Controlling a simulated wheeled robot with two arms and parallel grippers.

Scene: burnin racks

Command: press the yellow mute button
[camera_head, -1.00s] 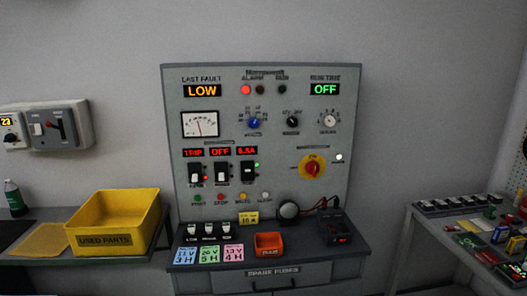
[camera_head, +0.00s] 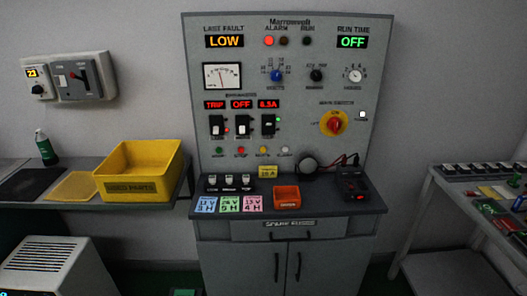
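The yellow mute button (camera_head: 263,150) is a small round button low on the grey control panel (camera_head: 290,90). It stands in a row with a green button (camera_head: 219,150) and a red button (camera_head: 241,151) to its left and a white button (camera_head: 285,150) to its right. Its label is too small to read clearly. A red alarm lamp (camera_head: 268,41) is lit at the panel's top. Neither of my grippers is in view.
A yellow bin (camera_head: 140,188) stands on the left bench. A cluttered bench (camera_head: 470,181) stands at the right.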

